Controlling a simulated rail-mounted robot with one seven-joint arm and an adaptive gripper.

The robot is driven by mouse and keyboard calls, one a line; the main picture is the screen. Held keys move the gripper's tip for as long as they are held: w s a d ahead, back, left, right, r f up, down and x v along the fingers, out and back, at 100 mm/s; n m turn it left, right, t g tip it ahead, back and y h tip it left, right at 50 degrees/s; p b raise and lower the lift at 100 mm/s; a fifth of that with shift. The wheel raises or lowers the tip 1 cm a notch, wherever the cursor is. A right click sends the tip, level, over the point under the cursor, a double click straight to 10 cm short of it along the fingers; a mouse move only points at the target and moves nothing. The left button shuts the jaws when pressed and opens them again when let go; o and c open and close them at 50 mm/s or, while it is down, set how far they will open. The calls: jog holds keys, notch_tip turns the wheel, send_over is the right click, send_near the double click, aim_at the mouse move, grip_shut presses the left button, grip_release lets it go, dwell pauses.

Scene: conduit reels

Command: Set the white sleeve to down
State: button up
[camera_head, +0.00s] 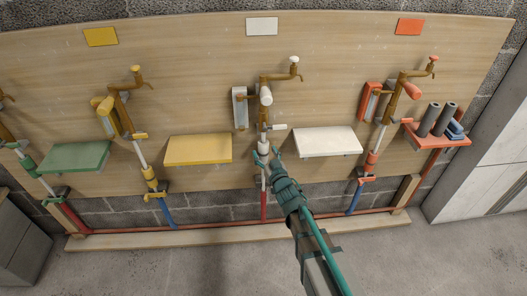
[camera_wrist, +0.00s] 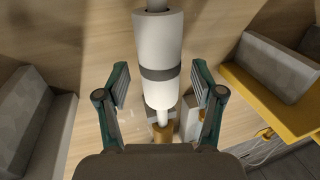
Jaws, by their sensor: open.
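The white sleeve (camera_head: 263,144) sits on the upright pipe of the middle station, under the white label plate. In the wrist view the white sleeve (camera_wrist: 157,35) is a white cylinder with a grey band, in line with the pipe. My gripper (camera_head: 267,154) is open at the sleeve's lower part. In the wrist view my gripper (camera_wrist: 160,78) has one finger on each side of the sleeve, with a visible gap on both sides. The sleeve's lower end is partly hidden by my gripper in the head view.
A white shelf (camera_head: 327,141) is close on the right and a yellow shelf (camera_head: 198,150) on the left. A white lever (camera_head: 279,127) sticks out just above my gripper. Yellow (camera_head: 150,173) and orange (camera_head: 371,160) sleeves are on neighbouring pipes. A red pipe (camera_head: 150,230) runs low along the wall.

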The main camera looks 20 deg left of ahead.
jog(key=shift+x, duration=1.05)
grip_shut()
